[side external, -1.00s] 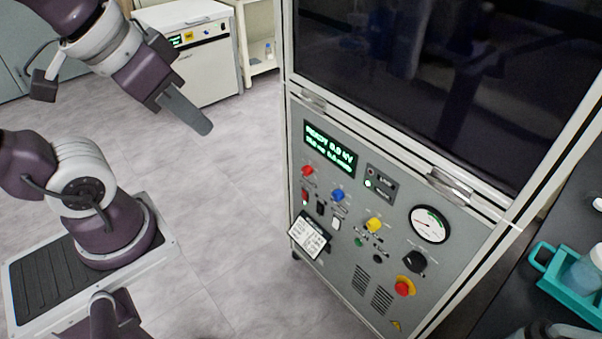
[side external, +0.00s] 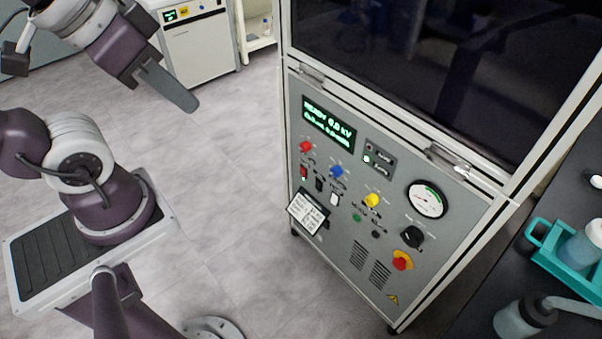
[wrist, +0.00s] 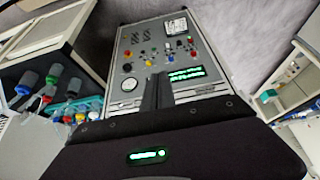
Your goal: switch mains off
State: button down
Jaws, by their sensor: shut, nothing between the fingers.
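The grey control panel (side external: 330,235) is on the front of the tall cabinet and also shows upside down in the wrist view (wrist: 150,32). Near its left side, under a red knob (side external: 305,147), is a row of rocker switches: a red one (side external: 303,171), a black one (side external: 319,184) and a white one (side external: 335,199). Their labels and positions are too small to read. My gripper (side external: 190,103) is shut and empty, in the air left of the panel and clear of it. Its fingers show in the wrist view (wrist: 158,90), pointing towards the panel and hiding part of it.
The panel also has a lit green display (side external: 328,123), blue (side external: 337,171) and yellow (side external: 373,200) knobs, a dial gauge (side external: 427,199) and a red stop button (side external: 402,261). A dark bench with a teal rack (side external: 545,262) is at the right. Open floor lies between my base and the cabinet.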

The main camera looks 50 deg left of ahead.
notch_tip(320, 180, up, 5)
jog(key=w+a+r+m+t+y, duration=0.2)
jog(key=w+a+r+m+t, duration=0.25)
jog(key=w+a, duration=0.65)
jog(key=w+a+r+m+t+y, duration=0.2)
jog(key=w+a+r+m+t, duration=0.3)
jog(key=w+a, duration=0.6)
notch_tip(320, 180, down, 66)
jog(key=w+d+m+g+h, duration=0.1)
jog(key=m+g+h, duration=0.3)
jog(key=m, duration=0.4)
jog(key=shift+w+d+g, duration=0.3)
jog(key=shift+d+g, duration=0.15)
jog(key=shift+d, duration=0.2)
